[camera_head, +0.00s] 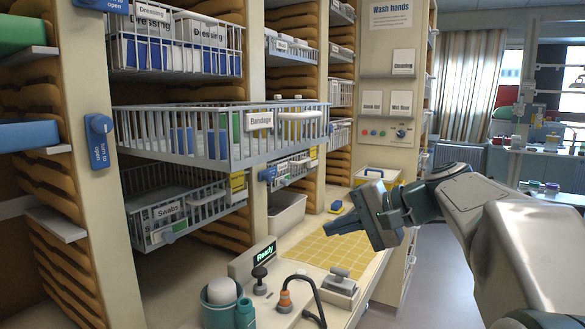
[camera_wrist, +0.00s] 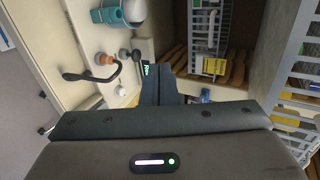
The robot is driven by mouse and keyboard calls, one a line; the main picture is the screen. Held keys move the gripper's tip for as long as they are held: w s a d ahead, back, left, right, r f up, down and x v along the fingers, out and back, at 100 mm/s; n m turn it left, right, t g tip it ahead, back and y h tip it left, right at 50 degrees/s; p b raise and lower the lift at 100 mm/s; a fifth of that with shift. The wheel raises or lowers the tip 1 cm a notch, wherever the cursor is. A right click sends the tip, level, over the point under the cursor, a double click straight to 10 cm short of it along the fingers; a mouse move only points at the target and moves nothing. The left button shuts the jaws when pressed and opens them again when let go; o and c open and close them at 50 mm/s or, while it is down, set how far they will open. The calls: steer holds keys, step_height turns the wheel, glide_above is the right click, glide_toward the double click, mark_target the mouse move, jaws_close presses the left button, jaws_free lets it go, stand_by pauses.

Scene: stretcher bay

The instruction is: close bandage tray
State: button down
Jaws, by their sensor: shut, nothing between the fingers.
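The bandage tray (camera_head: 240,160) is a pale wire basket with a white "Bandage" label, on the middle level of the shelving. It sticks out well past the trays above and below it. Blue, green and white packs show through its bars, and a light handle is on its front right. My gripper (camera_head: 332,228) is to the right of the tray and lower, over the counter, apart from it. The fingers are shut and empty; they also show in the wrist view (camera_wrist: 160,80). A wire basket at the right of the wrist view cannot be clearly identified.
The Dressing tray (camera_head: 175,45) is above and the Swabs tray (camera_head: 178,208) is below. A blue turn-to-open knob (camera_head: 99,140) is on the left post. The counter holds a yellow grid mat (camera_head: 325,257), a Ready display (camera_head: 253,258) and a teal cup (camera_head: 220,305).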

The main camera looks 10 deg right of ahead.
steer(key=w+d+r+t+y+b, duration=0.1)
steer(key=w+d+r+t+y, duration=0.25)
steer(key=d+r, duration=0.65)
steer(key=r+p+x, duration=0.1)
steer(key=x, duration=0.6)
steer(key=s+a+r+p+x, duration=0.1)
steer(key=x, duration=0.7)
steer(key=shift+s+a+r+y, duration=0.2)
steer(key=shift+s+r+y, duration=0.1)
steer(key=shift+y, duration=0.15)
